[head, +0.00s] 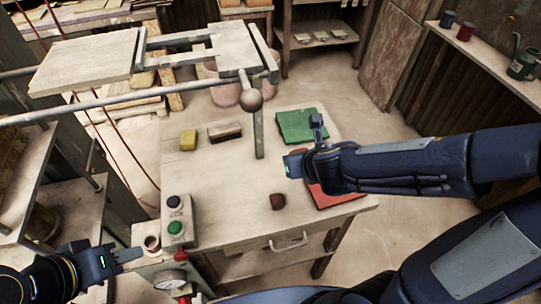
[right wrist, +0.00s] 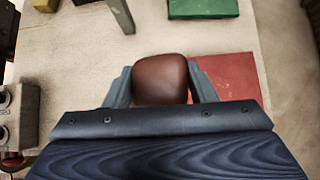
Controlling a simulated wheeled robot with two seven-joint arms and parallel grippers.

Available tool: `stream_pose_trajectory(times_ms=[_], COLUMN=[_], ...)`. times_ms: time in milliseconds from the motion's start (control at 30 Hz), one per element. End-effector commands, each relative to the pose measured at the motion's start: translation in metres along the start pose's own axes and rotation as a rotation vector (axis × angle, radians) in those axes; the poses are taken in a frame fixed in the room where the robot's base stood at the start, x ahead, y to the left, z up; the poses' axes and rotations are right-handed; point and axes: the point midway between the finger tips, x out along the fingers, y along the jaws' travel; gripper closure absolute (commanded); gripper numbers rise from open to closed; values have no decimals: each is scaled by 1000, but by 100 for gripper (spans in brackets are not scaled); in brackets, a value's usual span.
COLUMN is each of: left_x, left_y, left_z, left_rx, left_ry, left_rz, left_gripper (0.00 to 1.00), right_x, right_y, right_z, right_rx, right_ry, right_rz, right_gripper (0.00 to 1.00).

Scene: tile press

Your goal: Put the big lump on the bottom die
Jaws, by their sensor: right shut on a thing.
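A smooth reddish-brown lump (right wrist: 160,80) fills the space between the fingers of my right gripper (right wrist: 162,85) in the right wrist view, with a finger touching each side. In the head view my right gripper (head: 300,164) is over the table beside the red mat. A dark brown lump (head: 277,201) shows just below and left of it there; I cannot tell whether it is the same lump. My left gripper (head: 125,255) is at the lower left near the button box, empty as far as I see. I cannot make out the bottom die for certain.
A press frame with a ball-ended lever (head: 251,100) stands over the back of the table (head: 230,205). A green mat (head: 293,122) and a red mat (head: 340,198) lie on the right. A yellow block (head: 188,140), a brown block (head: 225,132) and a button box (head: 176,222) are on the left.

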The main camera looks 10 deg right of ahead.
Motion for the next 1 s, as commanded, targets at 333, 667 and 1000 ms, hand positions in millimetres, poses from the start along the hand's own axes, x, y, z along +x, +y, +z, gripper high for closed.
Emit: stream_pose_trajectory(times_ms=[333, 667, 1000], left_x=[16, 22, 32], left_y=[-8, -10, -15], left_z=[8, 11, 16], left_rx=[0, 0, 0], left_ry=[0, 0, 0], left_rz=[0, 0, 0], left_gripper=[64, 64, 64], right_x=[94, 142, 173], right_y=[8, 11, 11], right_z=[22, 21, -2], right_rx=[0, 0, 1], right_ry=[5, -1, 1], right_rz=[-1, -1, 0], right_gripper=[84, 84, 84])
